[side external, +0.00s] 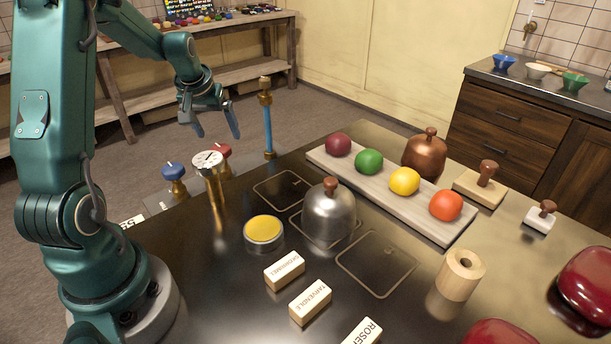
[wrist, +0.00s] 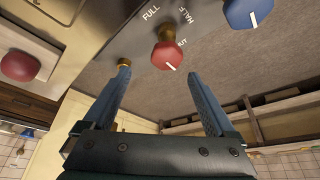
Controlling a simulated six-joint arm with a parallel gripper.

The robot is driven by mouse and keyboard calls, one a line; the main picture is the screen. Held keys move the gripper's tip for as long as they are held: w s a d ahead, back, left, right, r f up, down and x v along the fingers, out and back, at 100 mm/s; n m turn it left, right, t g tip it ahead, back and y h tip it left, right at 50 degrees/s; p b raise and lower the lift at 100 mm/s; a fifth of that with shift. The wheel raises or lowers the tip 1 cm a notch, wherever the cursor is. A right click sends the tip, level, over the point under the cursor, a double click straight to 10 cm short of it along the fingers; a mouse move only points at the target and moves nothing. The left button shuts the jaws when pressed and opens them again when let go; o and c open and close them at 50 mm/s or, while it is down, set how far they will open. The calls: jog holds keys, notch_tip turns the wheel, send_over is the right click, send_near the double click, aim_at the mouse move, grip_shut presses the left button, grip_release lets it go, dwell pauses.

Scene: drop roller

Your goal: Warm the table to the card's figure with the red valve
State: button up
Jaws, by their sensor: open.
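The red valve (side external: 222,151) stands beyond the dark table (side external: 220,270), behind a brass post with a white dial (side external: 208,159). In the wrist view the red valve (wrist: 166,55) shows a white pointer line on its knob, beside the words FULL, HALF and a partly covered word ending in UT. My gripper (side external: 217,134) is open and empty, above the red valve. In the wrist view the red knob appears between and just past the fingertips of my gripper (wrist: 158,73); I see no contact. No card figure is readable; a partly hidden white label (side external: 131,221) lies by my arm.
A blue valve (side external: 174,172) stands left of the dial post, and a blue tube on brass fittings (side external: 267,125) to its right. The table holds a steel dome (side external: 329,213), a yellow-topped tin (side external: 264,231), lettered blocks (side external: 284,270) and a board (side external: 425,214) with coloured balls.

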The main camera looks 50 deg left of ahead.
aim_at(220, 147)
jog(key=shift+s+a+f, duration=0.3)
jog(key=shift+s+f, duration=0.05)
jog(key=shift+f, duration=0.1)
jog(key=shift+a+f, duration=0.1)
jog(key=shift+f, duration=0.1)
jog(key=shift+x, duration=2.2)
jog(key=c, duration=1.4)
jog(key=shift+o, duration=0.2)
